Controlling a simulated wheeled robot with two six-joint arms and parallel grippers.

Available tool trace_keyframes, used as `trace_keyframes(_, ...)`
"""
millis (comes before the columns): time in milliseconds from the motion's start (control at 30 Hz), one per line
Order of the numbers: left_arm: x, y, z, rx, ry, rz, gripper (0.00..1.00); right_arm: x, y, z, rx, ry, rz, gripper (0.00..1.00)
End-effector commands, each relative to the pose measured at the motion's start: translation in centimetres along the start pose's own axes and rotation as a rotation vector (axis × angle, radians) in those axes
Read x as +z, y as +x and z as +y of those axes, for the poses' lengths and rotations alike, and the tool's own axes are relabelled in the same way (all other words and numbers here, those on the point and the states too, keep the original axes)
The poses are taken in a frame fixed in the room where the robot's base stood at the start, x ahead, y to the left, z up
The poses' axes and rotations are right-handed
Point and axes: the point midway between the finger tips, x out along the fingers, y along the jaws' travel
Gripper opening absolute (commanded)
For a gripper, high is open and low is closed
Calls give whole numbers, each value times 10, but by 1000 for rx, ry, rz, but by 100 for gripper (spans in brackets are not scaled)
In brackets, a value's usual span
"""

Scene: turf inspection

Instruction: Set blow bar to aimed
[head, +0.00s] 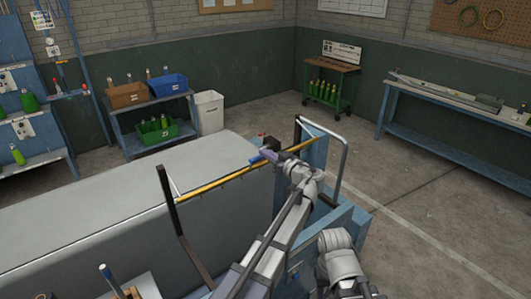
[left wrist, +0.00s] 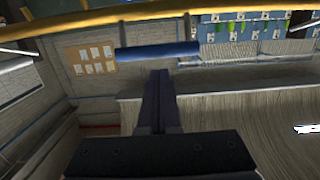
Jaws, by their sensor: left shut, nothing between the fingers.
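The blow bar (head: 225,177) is a long yellow bar running between two dark uprights above a large grey rounded surface. A short blue handle (head: 262,157) is at the bar, near its right end. My left gripper (head: 268,153) is shut and empty, close to the handle. In the left wrist view the shut fingertips (left wrist: 160,74) point at the blue handle (left wrist: 157,50), with a small apparent gap. The yellow bar (left wrist: 95,17) crosses above it there. Contact cannot be told in the head view. My right gripper is not in view.
The grey surface (head: 130,195) lies under the bar. A bent grey tube frame (head: 342,165) stands right of my left arm. Behind are a shelf with bins (head: 150,105), a white bin (head: 208,112), a green cart (head: 330,85) and a workbench (head: 450,110). The floor at right is clear.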

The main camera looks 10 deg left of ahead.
Motion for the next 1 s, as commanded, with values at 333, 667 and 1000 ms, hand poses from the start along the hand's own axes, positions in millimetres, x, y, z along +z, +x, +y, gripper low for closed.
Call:
trace_keyframes(333,12,1,0,-1,0,39,0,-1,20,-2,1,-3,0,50)
trace_keyframes(667,17,1,0,-1,0,79,0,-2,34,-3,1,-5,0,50)
trace_keyframes(1000,31,2,0,-1,0,140,0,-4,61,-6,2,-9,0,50)
